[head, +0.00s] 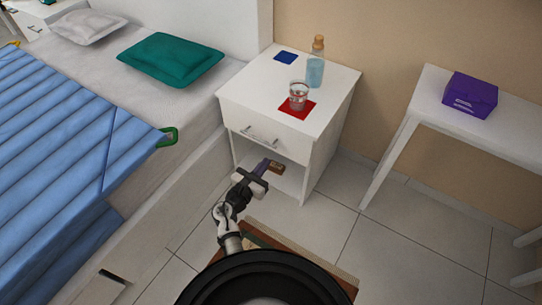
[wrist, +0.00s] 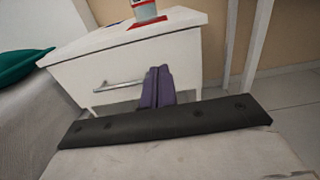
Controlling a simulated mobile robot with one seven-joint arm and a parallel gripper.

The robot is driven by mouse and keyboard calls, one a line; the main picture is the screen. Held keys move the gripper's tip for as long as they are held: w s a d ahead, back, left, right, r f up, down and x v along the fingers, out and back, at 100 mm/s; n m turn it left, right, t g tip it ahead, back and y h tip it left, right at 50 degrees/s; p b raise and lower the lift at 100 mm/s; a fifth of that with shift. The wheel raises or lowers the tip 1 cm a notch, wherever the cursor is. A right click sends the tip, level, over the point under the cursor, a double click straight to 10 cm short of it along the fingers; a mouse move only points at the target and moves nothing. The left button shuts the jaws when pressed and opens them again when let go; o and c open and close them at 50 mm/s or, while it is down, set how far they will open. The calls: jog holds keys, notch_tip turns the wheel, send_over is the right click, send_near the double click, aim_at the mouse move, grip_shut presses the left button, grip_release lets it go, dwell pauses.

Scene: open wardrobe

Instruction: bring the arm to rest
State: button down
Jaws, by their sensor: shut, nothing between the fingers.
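My gripper (head: 264,166) is in front of the open lower shelf of the white nightstand (head: 329,108). Its two purple fingers are together, with nothing between them. In the wrist view the shut fingers (wrist: 158,86) point at the drawer front, to the right of the long handle (wrist: 119,84). The drawer looks shut. My arm reaches forward from the bottom of the head view, and the gripper is held above the floor. I cannot tell the exact gap between the fingertips and the nightstand.
On the nightstand are a bottle (head: 315,70), a glass (head: 298,96) on a red square (head: 295,110), and a blue square (head: 286,58). The bed (head: 70,120) is left; a white table (head: 436,94) holds a purple box (head: 469,94).

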jog(key=shift+s+a, duration=0.3)
jog(key=shift+s, duration=0.15)
